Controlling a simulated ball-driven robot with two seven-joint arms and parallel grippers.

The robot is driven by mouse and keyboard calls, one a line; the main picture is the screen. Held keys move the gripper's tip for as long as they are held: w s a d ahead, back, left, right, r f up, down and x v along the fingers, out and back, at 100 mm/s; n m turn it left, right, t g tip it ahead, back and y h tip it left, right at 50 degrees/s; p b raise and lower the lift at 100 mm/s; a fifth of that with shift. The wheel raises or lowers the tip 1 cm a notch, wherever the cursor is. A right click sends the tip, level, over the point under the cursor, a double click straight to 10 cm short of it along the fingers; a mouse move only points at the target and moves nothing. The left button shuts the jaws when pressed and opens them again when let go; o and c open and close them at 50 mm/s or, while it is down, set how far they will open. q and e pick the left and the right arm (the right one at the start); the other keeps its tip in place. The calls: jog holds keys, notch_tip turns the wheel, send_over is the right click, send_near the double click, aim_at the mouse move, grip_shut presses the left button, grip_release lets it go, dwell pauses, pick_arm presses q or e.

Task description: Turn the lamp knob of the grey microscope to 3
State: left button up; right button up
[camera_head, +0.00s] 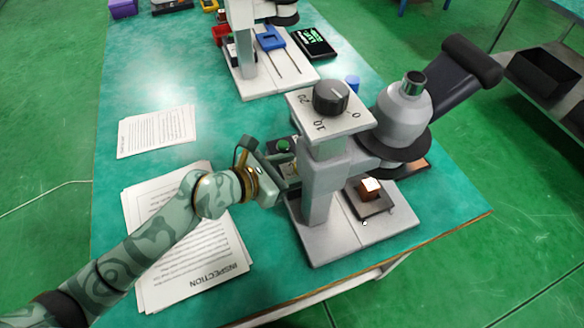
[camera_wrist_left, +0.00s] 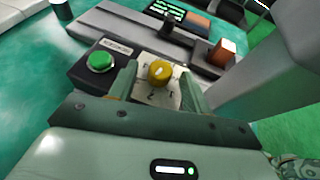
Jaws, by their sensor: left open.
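The grey microscope (camera_head: 325,175) stands on the green table in the head view. On its top plate is a black knob (camera_head: 331,97) with a scale reading 0, 10 and 20. My left gripper (camera_head: 290,172) is low beside the left side of its column. In the left wrist view, my left gripper (camera_wrist_left: 158,88) is open with its fingers on either side of a yellow knob (camera_wrist_left: 160,72). The knob sits on a pale plate with small digits, including 1 and 2, partly hidden by the gripper. I cannot tell whether the fingers touch it.
A green button (camera_wrist_left: 101,62) on a black box is left of the knob. A brown block (camera_head: 371,187) sits on the microscope's stage. Inspection sheets (camera_head: 205,262) lie beneath my left arm. Another microscope (camera_head: 245,50) stands behind, with a blue part (camera_head: 270,40) on its base.

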jog(key=shift+d, duration=0.15)
pick_arm(q)
jog(key=c, duration=1)
pick_arm(e)
jog(key=shift+f, duration=0.1)
